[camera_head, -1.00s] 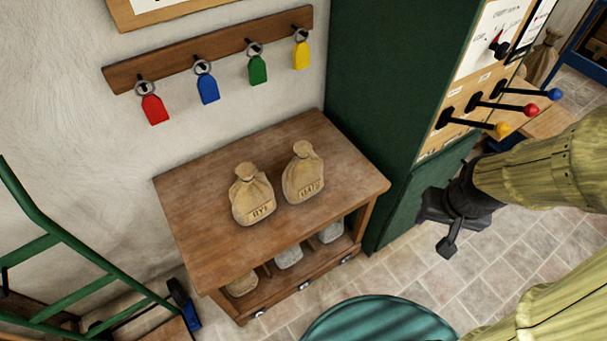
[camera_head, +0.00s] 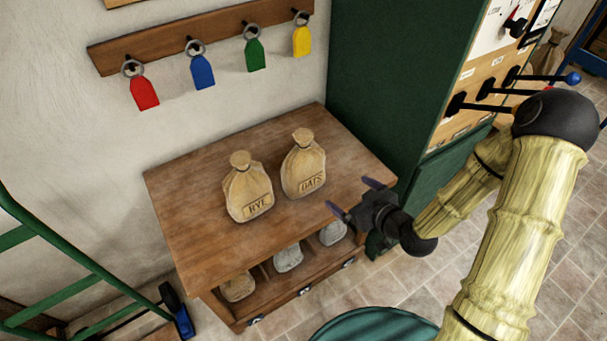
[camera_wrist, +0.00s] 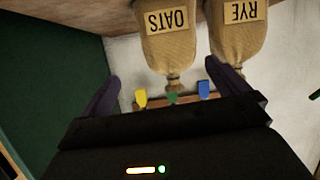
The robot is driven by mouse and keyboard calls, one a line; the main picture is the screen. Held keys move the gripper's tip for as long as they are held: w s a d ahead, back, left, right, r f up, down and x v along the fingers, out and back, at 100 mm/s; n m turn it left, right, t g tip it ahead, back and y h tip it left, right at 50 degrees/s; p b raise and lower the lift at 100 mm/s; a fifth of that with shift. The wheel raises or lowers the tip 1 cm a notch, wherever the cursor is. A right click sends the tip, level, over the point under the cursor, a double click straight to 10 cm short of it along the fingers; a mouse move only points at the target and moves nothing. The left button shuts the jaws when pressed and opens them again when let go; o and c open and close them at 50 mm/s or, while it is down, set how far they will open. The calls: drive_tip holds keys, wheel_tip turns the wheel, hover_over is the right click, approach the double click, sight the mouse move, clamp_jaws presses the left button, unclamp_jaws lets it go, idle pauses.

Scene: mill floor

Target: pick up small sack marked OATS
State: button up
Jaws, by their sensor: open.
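The small sack marked OATS (camera_head: 303,166) stands upright on the wooden table (camera_head: 190,238), a tan cloth bag with a tied neck and a label. The sack marked RYE (camera_head: 247,188) stands just left of it. My gripper (camera_head: 355,198) is open and empty, over the table's right front edge, to the right of the OATS sack and apart from it. In the wrist view the OATS sack (camera_wrist: 168,48) shows upside down ahead, between the lines of the two fingers (camera_wrist: 172,90), with the RYE sack (camera_wrist: 240,45) beside it.
Below the tabletop, a shelf holds several small sacks (camera_head: 288,257). A green cabinet (camera_head: 385,80) stands close on the right. A rack with coloured tags (camera_head: 200,45) hangs on the wall. A green hand truck (camera_head: 80,265) is at left. A round teal top (camera_head: 375,326) is in front.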

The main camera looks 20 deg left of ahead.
sight(309, 155)
drive_tip(key=t+y, duration=0.1)
drive_tip(key=a+r+y, duration=0.1)
drive_tip(key=a+t+y+b, duration=0.1)
drive_tip(key=shift+s+a+r+m+t, duration=0.15)
drive_tip(key=shift+s+m+t, duration=0.15)
drive_tip(key=shift+w+b, duration=0.1)
drive_tip(key=shift+b, duration=0.4)
drive_tip(key=b+x, duration=0.5)
drive_tip(key=x, duration=0.6)
drive_tip(key=shift+w+a+r, duration=0.1)
drive_tip(key=shift+w+a, duration=0.05)
drive_tip(key=shift+a, duration=0.25)
drive_tip(key=shift+w+a, duration=0.1)
